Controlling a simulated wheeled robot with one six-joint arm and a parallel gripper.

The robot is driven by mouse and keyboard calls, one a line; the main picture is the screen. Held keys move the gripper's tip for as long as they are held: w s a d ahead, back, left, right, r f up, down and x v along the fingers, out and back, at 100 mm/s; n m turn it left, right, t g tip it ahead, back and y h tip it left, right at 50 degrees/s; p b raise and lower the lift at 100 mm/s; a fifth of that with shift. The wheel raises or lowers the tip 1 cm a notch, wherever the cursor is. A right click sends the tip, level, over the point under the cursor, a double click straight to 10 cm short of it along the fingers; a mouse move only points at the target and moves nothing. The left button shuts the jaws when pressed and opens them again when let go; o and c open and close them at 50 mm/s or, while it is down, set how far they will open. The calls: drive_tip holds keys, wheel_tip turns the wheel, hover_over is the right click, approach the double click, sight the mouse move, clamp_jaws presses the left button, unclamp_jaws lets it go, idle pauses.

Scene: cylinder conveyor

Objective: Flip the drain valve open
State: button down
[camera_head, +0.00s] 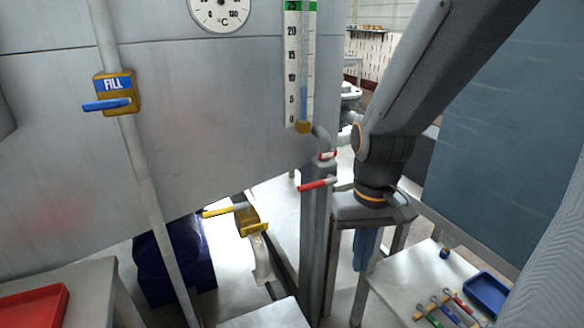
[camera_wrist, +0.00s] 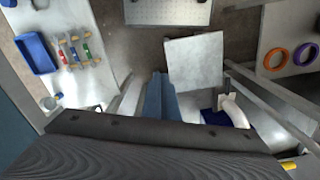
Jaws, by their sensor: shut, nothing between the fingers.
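The valve low under the tank, which I take for the drain valve, has a yellow lever (camera_head: 218,211) pointing left, a yellow label (camera_head: 254,229) too small to read, and a pale curved spout (camera_head: 264,260) below. The spout also shows in the wrist view (camera_wrist: 234,110), with a bit of yellow (camera_wrist: 290,165) at the lower right edge. My gripper (camera_head: 365,262) hangs pointing down, right of the valve and apart from it, beyond the grey post. Its blue fingers, also in the wrist view (camera_wrist: 160,95), are shut and empty.
A blue FILL lever (camera_head: 106,104) is on the left pipe. A red lever (camera_head: 318,184) on the grey post (camera_head: 314,240) stands between my gripper and the yellow lever. A dark blue container (camera_head: 174,262) stands below the tank. The right table (camera_head: 395,285) holds tools and a blue tray (camera_head: 487,293).

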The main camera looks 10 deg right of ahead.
idle(0.3)
wheel_tip(320, 180, up, 22)
drive_tip(key=r+n+t+p, duration=0.15)
drive_tip(key=n+p, duration=0.25)
drive_tip(key=p, duration=1.1)
hover_over(311, 184)
drive_tip(key=s, duration=0.3)
drive_tip(key=f, duration=0.1)
drive_tip(key=shift+s+d+t, duration=0.1)
drive_tip(key=shift+d+t, duration=0.25)
drive_tip(key=shift+f, duration=0.1)
drive_tip(key=w+f+p, duration=0.1)
drive_tip(key=f, duration=0.3)
drive_tip(key=f+p, duration=0.1)
drive_tip(key=f, duration=0.4)
drive_tip(key=w+f+p, duration=0.1)
drive_tip(key=f, duration=0.3)
drive_tip(key=shift+w+a+f+p, duration=0.3)
drive_tip(key=shift+f+p, duration=0.05)
drive_tip(key=shift+f+b, duration=0.15)
drive_tip(key=shift+b, duration=0.2)
